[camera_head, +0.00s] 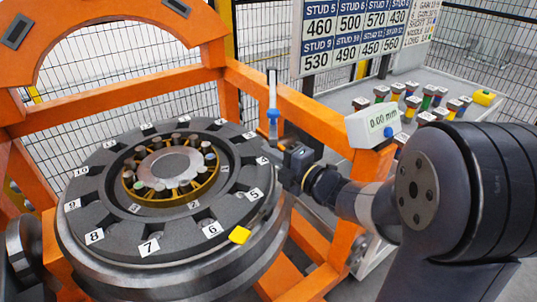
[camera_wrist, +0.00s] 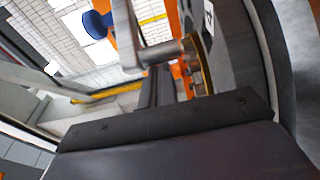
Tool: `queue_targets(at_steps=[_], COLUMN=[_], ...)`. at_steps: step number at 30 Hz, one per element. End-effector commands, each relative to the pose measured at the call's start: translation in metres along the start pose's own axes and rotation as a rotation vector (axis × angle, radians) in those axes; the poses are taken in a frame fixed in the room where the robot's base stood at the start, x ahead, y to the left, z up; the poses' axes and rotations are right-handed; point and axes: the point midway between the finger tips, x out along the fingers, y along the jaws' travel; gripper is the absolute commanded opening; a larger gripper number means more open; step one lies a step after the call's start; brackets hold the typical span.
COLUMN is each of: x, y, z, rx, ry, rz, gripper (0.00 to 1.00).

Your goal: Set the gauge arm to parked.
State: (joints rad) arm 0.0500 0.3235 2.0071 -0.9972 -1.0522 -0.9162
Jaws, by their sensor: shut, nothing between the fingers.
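The gauge arm appears to be the slim grey upright with a blue knob (camera_head: 273,113), standing at the right edge of the wheel, by the orange frame. In the wrist view a blue knob (camera_wrist: 97,24) shows at the top left, beside a light grey bar. I cannot tell its set position from its marks. A gauge box (camera_head: 373,127) on the frame reads 0.00 mm. My gripper (camera_head: 284,168) is shut and empty, just below and right of the gauge arm, near the wheel rim. Its dark fingers (camera_wrist: 157,88) point up in the wrist view. Contact with the arm cannot be told.
The dark wheel (camera_head: 75,190) has numbered stations and studs in its hub; a yellow block (camera_head: 240,235) sits at its rim. The orange gantry (camera_head: 310,115) surrounds it. A bench with several coloured studs (camera_head: 411,105) stands behind right, below a stud board (camera_head: 350,40).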

Motion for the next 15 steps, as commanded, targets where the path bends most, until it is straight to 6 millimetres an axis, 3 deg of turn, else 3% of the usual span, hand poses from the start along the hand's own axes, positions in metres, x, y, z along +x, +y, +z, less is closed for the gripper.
queue_targets(at_steps=[8,15], x=[-0.004,-0.031], y=[0.000,0.000], z=[0.005,0.038], rx=[0.000,-0.003], ry=[-0.003,-0.008], rz=[0.001,0.005], gripper=[0.00,0.00])
